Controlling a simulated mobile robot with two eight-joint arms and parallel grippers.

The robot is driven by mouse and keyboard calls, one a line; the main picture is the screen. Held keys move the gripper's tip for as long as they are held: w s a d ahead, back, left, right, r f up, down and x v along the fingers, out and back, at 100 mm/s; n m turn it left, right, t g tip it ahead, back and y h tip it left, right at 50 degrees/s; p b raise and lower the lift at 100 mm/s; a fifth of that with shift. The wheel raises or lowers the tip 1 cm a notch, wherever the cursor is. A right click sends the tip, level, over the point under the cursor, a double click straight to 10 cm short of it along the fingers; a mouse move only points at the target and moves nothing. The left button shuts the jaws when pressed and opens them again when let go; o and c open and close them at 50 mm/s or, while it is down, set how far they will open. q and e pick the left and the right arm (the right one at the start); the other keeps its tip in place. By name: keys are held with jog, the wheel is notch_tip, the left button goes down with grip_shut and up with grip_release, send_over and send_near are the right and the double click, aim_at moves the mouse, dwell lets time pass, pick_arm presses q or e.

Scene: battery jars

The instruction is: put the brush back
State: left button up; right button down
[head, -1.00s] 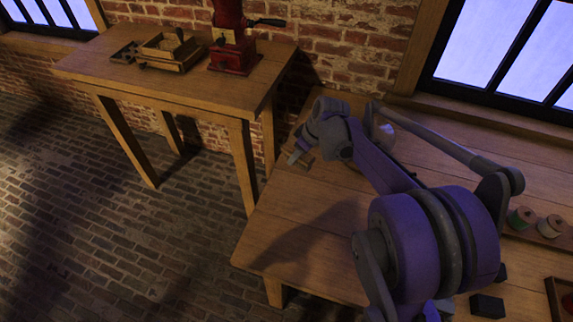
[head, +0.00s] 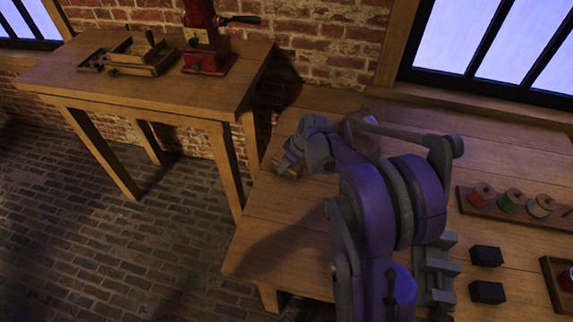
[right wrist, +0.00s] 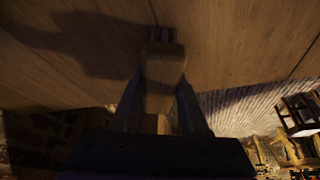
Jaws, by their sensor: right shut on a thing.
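My right gripper (head: 292,158) is at the far left part of the near wooden table in the head view. It is shut on a small wooden piece, which I take to be the brush (right wrist: 165,72). In the right wrist view the brush lies between the two fingers (right wrist: 160,105), with a darker end pointing away from me. In the head view only a bit of brown shows by the fingertips, in dim light. I cannot tell whether the brush touches the tabletop. My left gripper is not in view.
The near table (head: 275,235) has a spool rack (head: 480,208), black blocks (head: 487,292), a grey metal fixture (head: 437,265) and a tray (head: 552,290) at right. Across a gap, another table (head: 60,75) bears a wooden box (head: 150,66) and a red mill (head: 205,55).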

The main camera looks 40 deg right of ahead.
jog(key=c, duration=0.9)
grip_release()
jog(key=shift+f, duration=0.15)
jog(key=o, duration=0.5)
